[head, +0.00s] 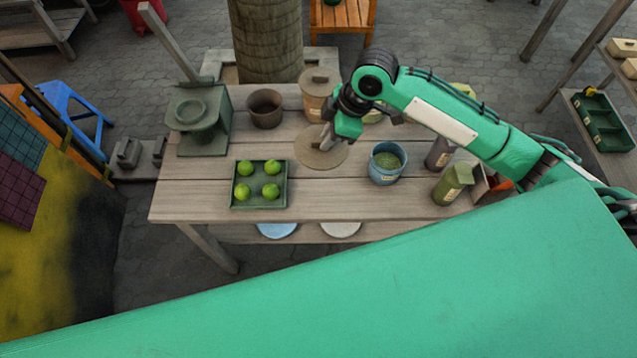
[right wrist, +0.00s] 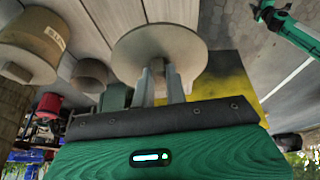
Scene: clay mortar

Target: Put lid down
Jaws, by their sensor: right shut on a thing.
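The round brown lid (head: 312,158) is over the middle of the wooden table, between the green tray and the blue pot. My right gripper (head: 327,138) is above it, shut on its knob. In the right wrist view the lid (right wrist: 152,40) spreads flat beyond the two fingers (right wrist: 160,82), its knob between them. I cannot tell whether the lid touches the tabletop. A green arm at the top right of the right wrist view appears to be my left one; its gripper (right wrist: 263,12) is too small to read.
The table (head: 330,200) holds a green tray (head: 235,201) of green fruits, an open blue pot (head: 386,176) of green powder, an open brown pot (head: 265,110), a lidded tan pot (head: 314,101), a stone-like mortar stand (head: 205,138) and jars (head: 447,188). Its front middle is clear.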

